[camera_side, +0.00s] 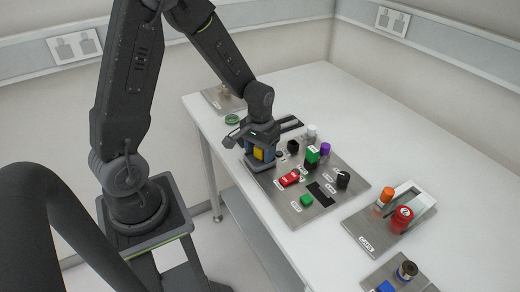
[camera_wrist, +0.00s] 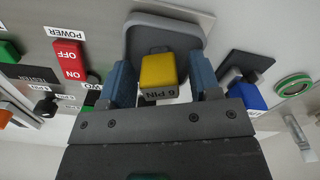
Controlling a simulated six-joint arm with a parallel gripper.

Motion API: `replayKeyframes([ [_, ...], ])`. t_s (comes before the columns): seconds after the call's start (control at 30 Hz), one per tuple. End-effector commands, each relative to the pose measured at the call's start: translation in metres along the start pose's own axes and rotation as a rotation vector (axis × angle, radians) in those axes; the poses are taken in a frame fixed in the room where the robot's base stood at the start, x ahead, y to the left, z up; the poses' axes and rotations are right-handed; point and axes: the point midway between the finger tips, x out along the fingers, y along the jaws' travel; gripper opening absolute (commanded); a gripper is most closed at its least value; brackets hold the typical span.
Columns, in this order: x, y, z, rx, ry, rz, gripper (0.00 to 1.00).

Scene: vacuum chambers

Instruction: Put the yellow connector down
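The yellow connector (camera_wrist: 158,72) sits between the two blue fingers of my gripper (camera_wrist: 162,80) in the wrist view. A narrow gap shows on its left and a wider one on its right, so the fingers look open around it.
A red switch (camera_side: 289,178), a green block (camera_side: 306,200), a black knob (camera_side: 343,180) and a green-and-black block (camera_side: 312,155) stand on the panel. A blue part (camera_wrist: 246,95) is right of my gripper in the wrist view.

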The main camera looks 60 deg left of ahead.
Motion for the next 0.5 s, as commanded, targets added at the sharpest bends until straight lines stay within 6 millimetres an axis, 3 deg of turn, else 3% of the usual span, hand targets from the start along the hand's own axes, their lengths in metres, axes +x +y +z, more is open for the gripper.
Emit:
replayKeyframes([
  [0.3, -0.004, 0.0, 0.0, 0.0, 0.002, 0.0, 0.59],
  [0.5, -0.033, 0.0, -0.001, 0.0, 0.008, 0.001, 0.59],
])
